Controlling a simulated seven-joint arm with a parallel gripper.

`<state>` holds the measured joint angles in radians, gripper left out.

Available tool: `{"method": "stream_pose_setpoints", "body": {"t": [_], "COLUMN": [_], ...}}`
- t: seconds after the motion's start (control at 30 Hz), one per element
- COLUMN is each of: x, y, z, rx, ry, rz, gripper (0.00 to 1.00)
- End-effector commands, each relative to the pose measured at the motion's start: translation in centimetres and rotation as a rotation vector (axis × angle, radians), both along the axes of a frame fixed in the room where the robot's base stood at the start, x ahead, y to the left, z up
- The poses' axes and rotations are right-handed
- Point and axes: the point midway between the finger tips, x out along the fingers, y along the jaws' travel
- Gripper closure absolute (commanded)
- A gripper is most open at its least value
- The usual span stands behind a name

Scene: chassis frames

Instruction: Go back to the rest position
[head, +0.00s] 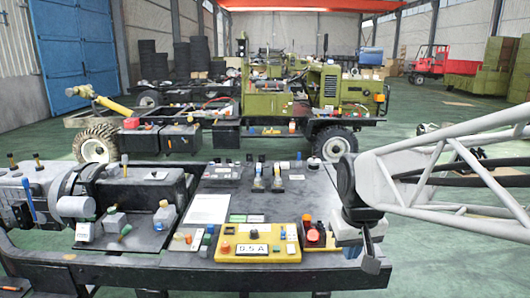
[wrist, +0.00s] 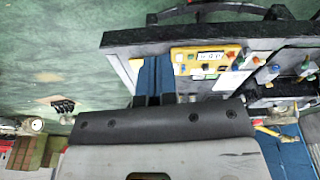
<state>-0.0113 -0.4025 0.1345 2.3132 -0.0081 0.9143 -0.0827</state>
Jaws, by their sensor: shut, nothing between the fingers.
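My gripper (head: 371,262) hangs at the right end of the dark chassis bench (head: 130,268) in the head view, its fingers pointing down. In the wrist view the blue fingers of my gripper (wrist: 152,78) are together and empty. A yellow panel (head: 262,250) with a small display lies on the bench to the left of my gripper. It also shows in the wrist view (wrist: 195,68), beside the fingers. I cannot tell whether the gripper touches the bench edge.
A white sheet (head: 207,209) and several small blocks and knobs lie across the bench. A green truck chassis (head: 328,85) stands behind. Green floor (head: 440,262) is open at the right.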

Motion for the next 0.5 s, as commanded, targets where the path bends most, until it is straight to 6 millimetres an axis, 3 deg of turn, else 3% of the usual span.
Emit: {"method": "stream_pose_setpoints", "body": {"t": [0.3, 0.5], "x": [-8.1, -11.9], "y": [-0.5, -0.7], "z": [-0.4, -1.2], "rx": [0.010, 0.015], "ry": [-0.031, -0.045], "rz": [-0.065, -0.099], "gripper": [1.00, 1.00]}}
